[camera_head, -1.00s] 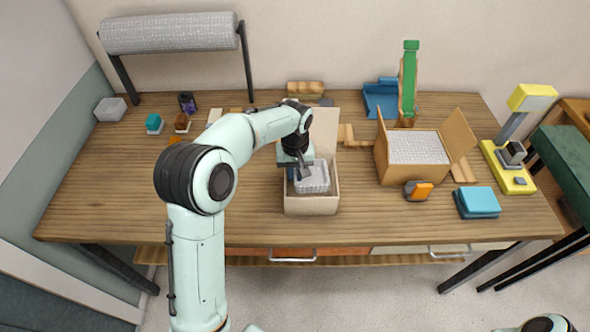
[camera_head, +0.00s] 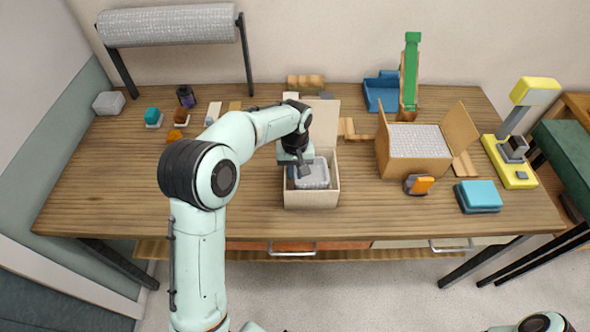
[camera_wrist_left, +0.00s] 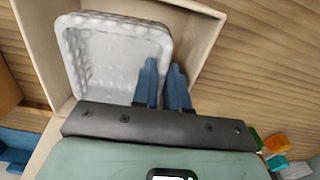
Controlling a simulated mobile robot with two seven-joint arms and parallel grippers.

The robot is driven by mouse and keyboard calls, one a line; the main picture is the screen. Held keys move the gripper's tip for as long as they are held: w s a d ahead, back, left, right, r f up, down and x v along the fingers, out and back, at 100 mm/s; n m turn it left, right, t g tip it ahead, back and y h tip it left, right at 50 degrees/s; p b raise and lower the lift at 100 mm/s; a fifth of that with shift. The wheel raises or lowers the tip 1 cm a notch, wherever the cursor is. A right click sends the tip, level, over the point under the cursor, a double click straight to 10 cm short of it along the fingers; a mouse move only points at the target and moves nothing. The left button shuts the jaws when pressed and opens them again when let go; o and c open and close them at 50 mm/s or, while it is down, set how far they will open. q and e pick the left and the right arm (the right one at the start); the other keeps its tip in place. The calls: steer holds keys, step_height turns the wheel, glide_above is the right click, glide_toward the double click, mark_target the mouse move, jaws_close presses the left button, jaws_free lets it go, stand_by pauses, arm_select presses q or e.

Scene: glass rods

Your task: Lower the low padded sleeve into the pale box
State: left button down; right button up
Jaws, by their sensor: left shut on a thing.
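The low padded sleeve (camera_head: 314,173) is a grey, bubbly, open-topped ring with rounded corners. It is inside the opening of the pale box (camera_head: 311,200), whose back flap stands up. My left gripper (camera_head: 301,173) reaches down into the box and is shut on one wall of the sleeve. In the left wrist view the blue fingers (camera_wrist_left: 169,88) pinch the right wall of the sleeve (camera_wrist_left: 85,25), between it and the wall of the pale box (camera_wrist_left: 212,35). I cannot tell whether the sleeve touches the box floor. My right gripper is out of view.
A cardboard box (camera_head: 383,160) with bubble fill stands to the right, with an orange tape dispenser (camera_head: 419,184) and blue pads (camera_head: 478,196) near it. A bubble-wrap roll (camera_head: 168,25) hangs at the back left. The table's left front is clear.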

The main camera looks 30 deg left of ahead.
arm_select(q)
steer(key=shift+f+b, duration=1.05)
steer(key=shift+f, duration=1.45)
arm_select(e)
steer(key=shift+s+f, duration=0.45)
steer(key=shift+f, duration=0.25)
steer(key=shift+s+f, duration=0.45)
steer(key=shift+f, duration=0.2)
arm_select(q)
steer(key=c, duration=1.1)
jaws_free()
step_height(320, 180, up, 14)
steer(key=shift+f+p, duration=0.25)
steer(key=shift+p, duration=0.55)
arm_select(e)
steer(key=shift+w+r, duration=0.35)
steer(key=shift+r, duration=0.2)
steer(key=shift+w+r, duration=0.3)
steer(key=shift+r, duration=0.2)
